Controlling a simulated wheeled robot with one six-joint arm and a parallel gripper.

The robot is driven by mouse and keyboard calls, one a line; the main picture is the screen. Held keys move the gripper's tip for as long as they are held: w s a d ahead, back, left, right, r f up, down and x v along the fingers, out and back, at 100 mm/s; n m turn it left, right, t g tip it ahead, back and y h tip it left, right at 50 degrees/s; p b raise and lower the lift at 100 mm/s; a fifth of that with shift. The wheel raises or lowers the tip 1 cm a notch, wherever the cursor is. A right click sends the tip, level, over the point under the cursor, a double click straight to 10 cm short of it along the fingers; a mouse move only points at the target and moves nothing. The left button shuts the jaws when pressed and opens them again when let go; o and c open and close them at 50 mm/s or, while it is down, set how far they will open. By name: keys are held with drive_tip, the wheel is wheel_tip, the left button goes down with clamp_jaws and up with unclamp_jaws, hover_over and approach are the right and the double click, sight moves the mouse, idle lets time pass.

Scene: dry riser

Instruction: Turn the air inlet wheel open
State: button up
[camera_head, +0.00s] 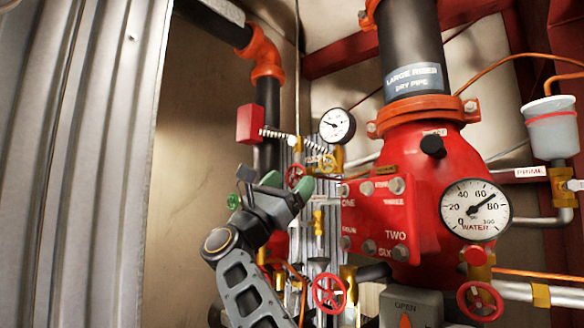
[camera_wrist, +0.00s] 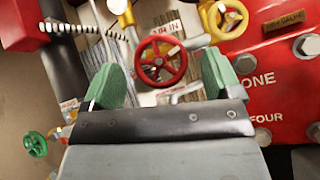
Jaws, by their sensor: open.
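The air inlet wheel is the small red handwheel (camera_wrist: 160,63) beside the "AIR IN" label (camera_wrist: 166,29) in the wrist view. Its rim, spokes and dark hub face the camera. In the head view the red wheel (camera_head: 295,176) is partly hidden behind my fingertips. My gripper (camera_wrist: 163,82) is open and empty, with one green finger on each side of the wheel in the picture. The wheel appears beyond the fingertips; I cannot tell the remaining gap. In the head view my gripper (camera_head: 288,187) is raised, left of the red valve body.
A yellow wheel (camera_wrist: 225,18) sits up and right, a green wheel (camera_wrist: 36,144) low and left. The red box with a spring (camera_head: 250,124) and a gauge (camera_head: 337,126) are above. The bolted red valve body (camera_head: 400,215) stands close right. A corrugated wall is left.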

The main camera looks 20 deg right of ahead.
drive_tip(key=shift+w+d+r, duration=0.2)
drive_tip(key=shift+d+r, duration=0.3)
drive_tip(key=shift+c, duration=0.5)
drive_tip(key=c, duration=0.8)
